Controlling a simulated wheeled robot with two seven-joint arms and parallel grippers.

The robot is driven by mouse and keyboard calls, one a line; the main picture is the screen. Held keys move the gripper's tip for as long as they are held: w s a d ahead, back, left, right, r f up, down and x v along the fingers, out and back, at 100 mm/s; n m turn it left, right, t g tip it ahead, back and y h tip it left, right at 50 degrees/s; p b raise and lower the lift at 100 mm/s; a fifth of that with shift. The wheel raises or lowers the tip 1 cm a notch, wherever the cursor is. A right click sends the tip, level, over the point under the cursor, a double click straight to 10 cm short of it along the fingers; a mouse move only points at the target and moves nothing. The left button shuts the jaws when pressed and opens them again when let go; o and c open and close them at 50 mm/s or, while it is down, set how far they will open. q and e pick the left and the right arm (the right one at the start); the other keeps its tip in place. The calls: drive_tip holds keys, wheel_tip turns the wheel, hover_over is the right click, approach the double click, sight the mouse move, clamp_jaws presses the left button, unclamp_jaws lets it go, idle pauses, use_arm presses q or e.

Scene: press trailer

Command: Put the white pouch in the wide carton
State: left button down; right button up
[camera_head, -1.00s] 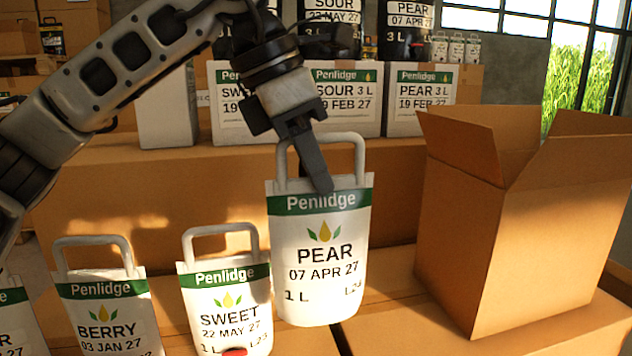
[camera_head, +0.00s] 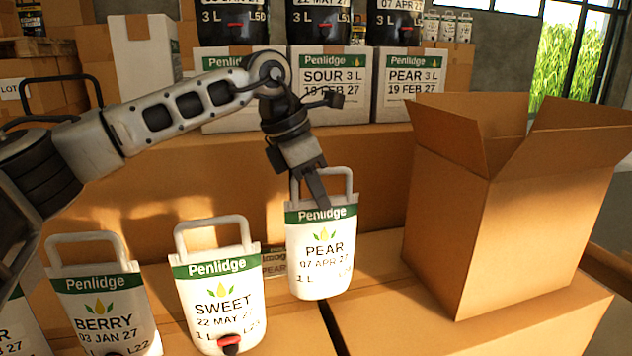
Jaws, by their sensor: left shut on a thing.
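My left gripper (camera_head: 318,190) is shut on the top of a white pouch (camera_head: 322,262) labelled Penlidge PEAR, 07 APR 27, 1 L. The pouch hangs upright with its loop handle beside the fingers. Its lower edge is close to the carton surface behind it; I cannot tell whether it touches. The wide carton (camera_head: 492,239) stands to the right of the pouch, with its flaps up and open at the top. Its inside is mostly hidden. My right gripper is not in view.
White pouches labelled SWEET (camera_head: 218,292) and BERRY (camera_head: 106,310) stand at the left front. White boxes (camera_head: 411,82) and black pouches (camera_head: 394,20) line the back shelf. A small label shows behind the PEAR pouch. The gap between pouch and carton is clear.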

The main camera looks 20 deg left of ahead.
sight(317, 218)
use_arm(q)
drive_tip(key=shift+w+f, duration=0.15)
drive_tip(key=shift+f, duration=1.45)
drive_tip(key=c, duration=1.8)
unclamp_jaws()
drive_tip(key=shift+f, duration=0.2)
drive_tip(key=o, duration=0.3)
drive_tip(key=shift+r, duration=0.1)
